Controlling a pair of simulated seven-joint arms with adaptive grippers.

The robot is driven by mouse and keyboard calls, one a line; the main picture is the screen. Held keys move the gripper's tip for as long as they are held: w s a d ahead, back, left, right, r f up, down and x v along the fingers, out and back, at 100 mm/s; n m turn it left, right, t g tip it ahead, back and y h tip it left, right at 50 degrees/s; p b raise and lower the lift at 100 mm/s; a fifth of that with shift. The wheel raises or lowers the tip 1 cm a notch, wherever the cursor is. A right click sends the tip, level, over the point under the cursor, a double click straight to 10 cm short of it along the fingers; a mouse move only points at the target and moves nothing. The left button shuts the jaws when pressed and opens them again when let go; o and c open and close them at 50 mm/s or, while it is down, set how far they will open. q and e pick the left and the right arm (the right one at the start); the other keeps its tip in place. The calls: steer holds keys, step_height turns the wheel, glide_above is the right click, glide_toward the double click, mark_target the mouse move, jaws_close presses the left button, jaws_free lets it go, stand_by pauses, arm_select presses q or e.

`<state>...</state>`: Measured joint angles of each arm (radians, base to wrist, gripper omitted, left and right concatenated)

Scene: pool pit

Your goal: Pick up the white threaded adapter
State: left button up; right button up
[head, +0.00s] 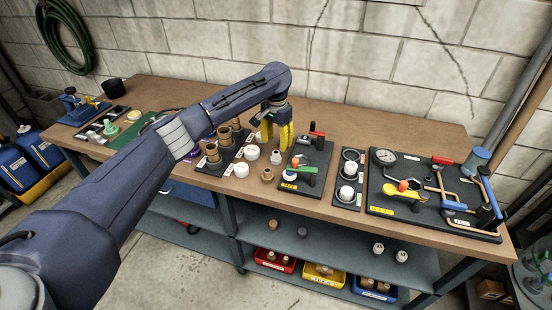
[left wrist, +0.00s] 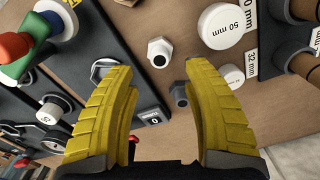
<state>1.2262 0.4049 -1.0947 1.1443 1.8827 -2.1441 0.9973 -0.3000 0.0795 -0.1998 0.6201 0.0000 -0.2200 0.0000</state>
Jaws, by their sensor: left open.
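The white threaded adapter (left wrist: 160,51) stands on the brown bench top, with a hex body and a round end. In the head view the adapter (head: 277,157) is just in front of my left gripper (head: 275,141). In the left wrist view my left gripper (left wrist: 156,75) is open and empty, with its yellow fingers spread wide. The adapter shows beyond the fingertips, between their lines, and looks untouched. A grey hex fitting (left wrist: 180,94) lies close to the right finger, partly covered by it. My right gripper is not in view.
White caps marked 50 mm (left wrist: 220,26) and 32 mm (left wrist: 232,75) lie beside the adapter. A brown fitting (head: 267,174) is in front of it. A black valve board (head: 306,183) and a black rack of brown fittings (head: 213,163) flank this narrow space.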

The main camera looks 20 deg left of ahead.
mark_target(276, 152)
arm_select(q)
steer(key=shift+s+f, duration=0.15)
steer(key=shift+f, duration=3.05)
jaws_close()
